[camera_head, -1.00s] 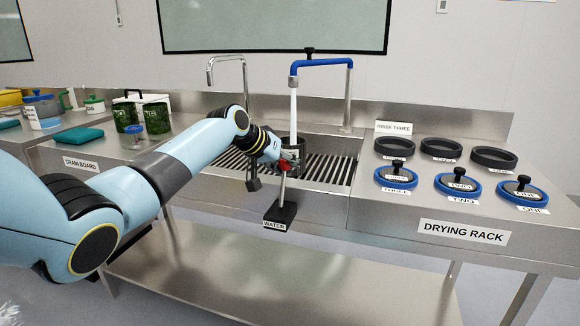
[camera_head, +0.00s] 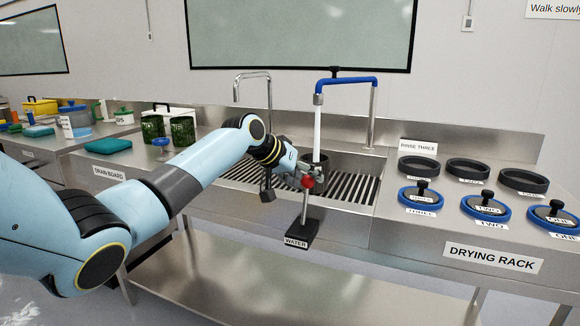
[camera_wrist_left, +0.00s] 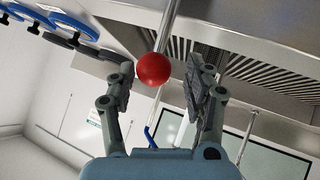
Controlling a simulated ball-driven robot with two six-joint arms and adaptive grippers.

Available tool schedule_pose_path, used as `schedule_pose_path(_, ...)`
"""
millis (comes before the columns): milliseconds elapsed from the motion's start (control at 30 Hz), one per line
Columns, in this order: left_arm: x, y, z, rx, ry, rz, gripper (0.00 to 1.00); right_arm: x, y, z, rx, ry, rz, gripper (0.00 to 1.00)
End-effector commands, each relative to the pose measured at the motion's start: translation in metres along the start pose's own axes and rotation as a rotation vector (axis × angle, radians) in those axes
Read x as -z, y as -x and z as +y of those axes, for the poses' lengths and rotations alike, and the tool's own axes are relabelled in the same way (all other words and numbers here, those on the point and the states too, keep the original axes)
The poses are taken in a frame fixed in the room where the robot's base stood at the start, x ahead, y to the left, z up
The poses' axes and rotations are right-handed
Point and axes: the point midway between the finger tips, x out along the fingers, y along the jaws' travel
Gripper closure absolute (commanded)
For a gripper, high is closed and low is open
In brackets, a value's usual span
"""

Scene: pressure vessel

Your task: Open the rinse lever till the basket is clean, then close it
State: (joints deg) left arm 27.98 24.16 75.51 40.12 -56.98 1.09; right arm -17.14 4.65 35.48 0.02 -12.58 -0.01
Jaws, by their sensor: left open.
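The rinse lever is a thin metal rod rising from a black base (camera_head: 301,235) labelled WATER, with a red ball knob (camera_head: 308,182) on top. My left gripper (camera_head: 304,174) is at the knob. In the left wrist view, the red knob (camera_wrist_left: 153,68) lies between the two spread fingers (camera_wrist_left: 160,85), with a gap on each side. My right gripper is out of view.
The slatted sink bottom (camera_head: 345,190) lies around the basket. At right, the drying rack counter (camera_head: 405,235) holds black rings and blue rings with black knobs. At left, the drain board (camera_head: 135,160) holds green containers (camera_head: 183,130) and a teal cloth.

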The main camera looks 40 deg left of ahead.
Motion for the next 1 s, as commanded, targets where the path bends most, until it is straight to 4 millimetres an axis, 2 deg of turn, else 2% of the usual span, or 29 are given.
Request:
schedule_pose_path(200, 0.0, 0.051, -0.002, 0.003, -0.006, 0.0, 0.48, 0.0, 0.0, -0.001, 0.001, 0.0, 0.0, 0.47)
schedule_pose_path(433, 0.001, 0.088, -0.002, 0.004, -0.003, 0.002, 0.48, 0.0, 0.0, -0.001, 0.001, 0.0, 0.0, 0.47)
schedule_pose_path(600, 0.0, 0.096, -0.001, 0.002, -0.001, 0.001, 0.48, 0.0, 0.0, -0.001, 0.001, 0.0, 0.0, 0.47)
schedule_pose_path(800, 0.001, 0.096, -0.001, 0.002, 0.0, 0.001, 0.48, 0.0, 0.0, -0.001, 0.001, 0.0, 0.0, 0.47)
schedule_pose_path(933, 0.002, 0.096, -0.001, 0.001, -0.036, 0.006, 0.63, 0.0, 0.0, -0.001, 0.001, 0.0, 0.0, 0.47)
schedule_pose_path(1000, 0.008, 0.097, 0.0, 0.004, -0.134, 0.033, 0.73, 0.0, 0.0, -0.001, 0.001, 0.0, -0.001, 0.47)
